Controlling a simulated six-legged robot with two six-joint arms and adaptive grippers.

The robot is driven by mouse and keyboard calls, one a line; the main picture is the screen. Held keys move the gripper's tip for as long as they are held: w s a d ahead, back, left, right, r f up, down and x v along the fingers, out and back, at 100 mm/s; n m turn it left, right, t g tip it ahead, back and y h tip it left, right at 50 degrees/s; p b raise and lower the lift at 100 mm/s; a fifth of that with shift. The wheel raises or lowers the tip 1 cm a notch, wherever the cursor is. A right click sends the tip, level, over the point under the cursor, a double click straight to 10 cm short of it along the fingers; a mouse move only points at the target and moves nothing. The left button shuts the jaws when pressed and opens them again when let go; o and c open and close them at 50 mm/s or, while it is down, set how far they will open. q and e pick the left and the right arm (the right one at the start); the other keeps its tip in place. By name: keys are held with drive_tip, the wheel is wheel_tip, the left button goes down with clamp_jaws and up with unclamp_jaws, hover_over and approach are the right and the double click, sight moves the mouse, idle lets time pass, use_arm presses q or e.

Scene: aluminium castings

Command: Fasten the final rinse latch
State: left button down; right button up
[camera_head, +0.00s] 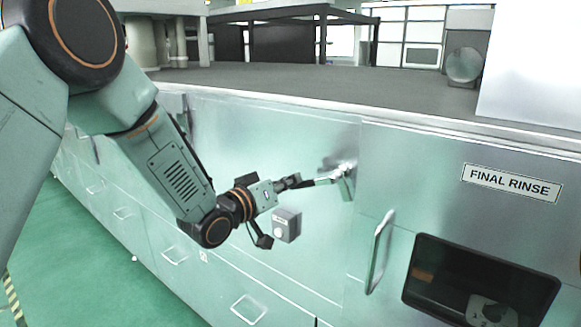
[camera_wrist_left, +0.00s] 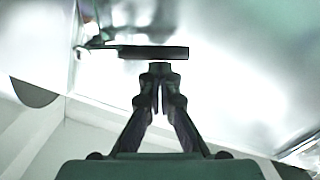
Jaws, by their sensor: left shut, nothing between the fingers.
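The final rinse latch (camera_head: 343,178) is a metal fitting with a lever, at the left edge of the door marked FINAL RINSE (camera_head: 400,165). Its lever points left in the head view. In the left wrist view the dark lever bar (camera_wrist_left: 150,52) lies across the picture just beyond my fingertips. My left gripper (camera_head: 297,182) is shut and empty, with its tips beside the lever's free end. It shows from behind in the left wrist view (camera_wrist_left: 160,88). I cannot tell whether the tips touch the lever. My right gripper is not in view.
The door has a bar handle (camera_head: 380,252) and a dark window (camera_head: 480,285). A small grey box (camera_head: 287,225) sits on the panel below my left wrist. A grey worktop (camera_head: 300,80) runs above. Green floor (camera_head: 90,260) is clear at the left.

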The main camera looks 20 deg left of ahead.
use_arm(q)
drive_tip(key=s+d+f+n+b, duration=0.1)
drive_tip(key=s+d+f+n, duration=0.1)
drive_tip(key=d+f+n, duration=0.4)
drive_tip(key=shift+f+n+h, duration=0.3)
drive_tip(key=shift+n, duration=2.4)
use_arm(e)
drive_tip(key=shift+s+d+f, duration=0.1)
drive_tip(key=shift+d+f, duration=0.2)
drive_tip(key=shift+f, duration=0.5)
use_arm(q)
drive_tip(key=shift+s+d, duration=0.1)
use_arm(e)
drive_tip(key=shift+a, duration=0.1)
